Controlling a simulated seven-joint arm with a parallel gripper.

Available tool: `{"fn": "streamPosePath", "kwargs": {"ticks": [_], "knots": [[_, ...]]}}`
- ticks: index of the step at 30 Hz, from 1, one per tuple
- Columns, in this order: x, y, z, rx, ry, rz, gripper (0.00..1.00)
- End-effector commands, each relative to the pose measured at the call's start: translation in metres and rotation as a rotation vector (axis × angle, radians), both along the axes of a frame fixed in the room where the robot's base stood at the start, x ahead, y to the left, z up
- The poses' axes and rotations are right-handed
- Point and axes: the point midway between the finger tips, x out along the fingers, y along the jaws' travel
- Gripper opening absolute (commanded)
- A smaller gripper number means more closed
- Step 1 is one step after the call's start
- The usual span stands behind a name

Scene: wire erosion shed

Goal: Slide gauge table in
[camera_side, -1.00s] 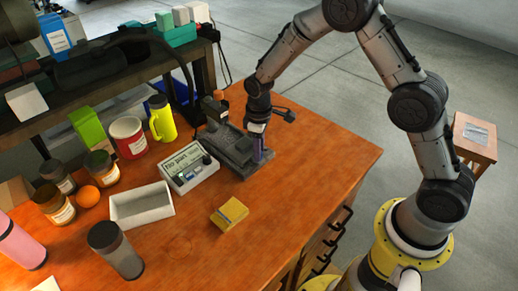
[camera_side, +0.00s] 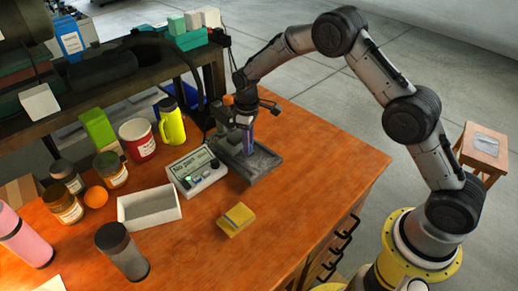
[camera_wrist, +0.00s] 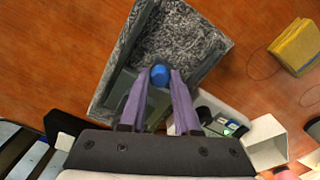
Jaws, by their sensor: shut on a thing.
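The gauge has a dark grey base (camera_side: 262,165) on the wooden bench; its speckled, rimmed bed (camera_wrist: 178,32) shows bare in the wrist view. The gauge table (camera_wrist: 128,88) is a smooth grey plate at the lower end of that bed, partly hidden by my fingers. A blue knob (camera_wrist: 160,75) stands on it. My gripper (camera_wrist: 158,82), with purple fingers, is shut on the knob. In the side view my gripper (camera_side: 248,148) points down over the back part of the base, near the gauge's upright; the table is mostly hidden there.
A readout box (camera_side: 197,172) showing "No part" stands just left of the gauge. A yellow block (camera_side: 236,219) and a white open tray (camera_side: 150,207) are in front. The bench's right side is clear.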

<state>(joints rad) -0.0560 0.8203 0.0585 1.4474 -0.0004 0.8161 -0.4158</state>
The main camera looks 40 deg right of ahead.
Motion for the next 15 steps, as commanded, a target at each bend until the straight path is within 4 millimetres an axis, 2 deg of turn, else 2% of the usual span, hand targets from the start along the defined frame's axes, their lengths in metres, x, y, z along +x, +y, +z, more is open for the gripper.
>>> {"fn": "streamPosePath", "kwargs": {"ticks": [1,4,15], "knots": [[0.009,0.0,0.001,0.001,-0.008,0.0,0.0],[0.017,0.0,0.001,0.001,-0.006,0.0,0.0],[0.024,0.0,0.003,0.001,-0.015,-0.001,0.0]]}}
